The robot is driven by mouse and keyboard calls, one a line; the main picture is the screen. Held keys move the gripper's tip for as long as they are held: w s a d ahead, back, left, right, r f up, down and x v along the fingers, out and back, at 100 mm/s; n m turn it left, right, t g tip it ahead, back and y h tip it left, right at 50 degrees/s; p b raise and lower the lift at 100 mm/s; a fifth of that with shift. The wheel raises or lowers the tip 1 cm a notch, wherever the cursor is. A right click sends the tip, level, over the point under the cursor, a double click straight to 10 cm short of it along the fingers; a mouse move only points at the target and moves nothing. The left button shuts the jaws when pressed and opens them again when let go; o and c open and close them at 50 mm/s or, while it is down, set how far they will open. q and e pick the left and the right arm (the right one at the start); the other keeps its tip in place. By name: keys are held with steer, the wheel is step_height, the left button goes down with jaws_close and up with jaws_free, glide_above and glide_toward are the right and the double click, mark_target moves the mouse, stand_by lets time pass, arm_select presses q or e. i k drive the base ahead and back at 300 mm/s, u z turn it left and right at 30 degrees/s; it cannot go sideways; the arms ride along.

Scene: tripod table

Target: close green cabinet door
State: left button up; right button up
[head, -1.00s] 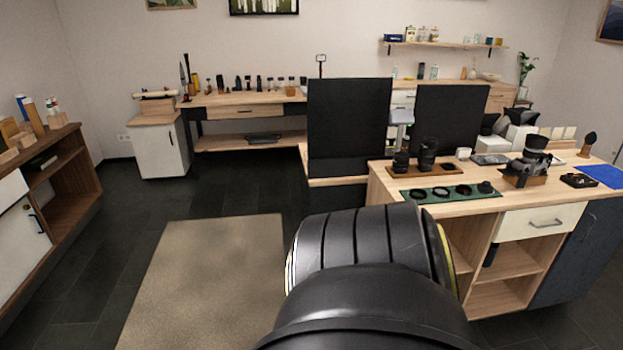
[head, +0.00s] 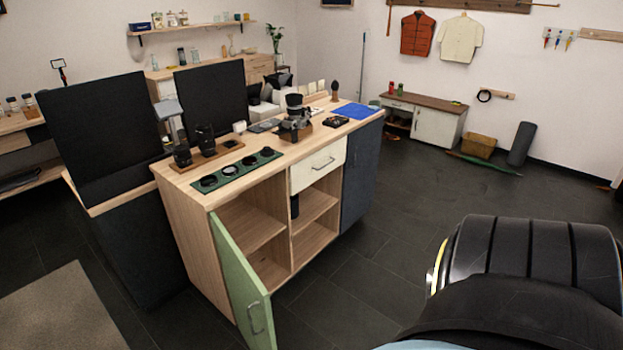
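The green cabinet door (head: 240,285) is on the near left side of the wooden cabinet (head: 190,225) in the head view. It stands swung open toward me, hinged at the left edge of the left compartment, with a metal handle (head: 256,316) low on its face. Behind it, the compartment's shelf shows and looks empty. Part of my own arm, a thick black ribbed link, fills the lower right of the view, apart from the door. Neither of my grippers is in view.
The cabinet top (head: 225,195) holds lenses, a green mat (head: 232,172) with several rings, a camera and a blue cloth (head: 357,110). A dark blue door (head: 361,172) closes the cabinet's right end. Dark floor (head: 400,215) is clear to the right. A beige rug (head: 60,315) lies lower left.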

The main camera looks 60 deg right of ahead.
mark_target(250, 299)
steer(key=z, duration=1.2)
steer(key=k, duration=0.25)
steer(key=u, duration=0.5)
steer(key=i, duration=0.4)
steer(key=z, duration=0.7)
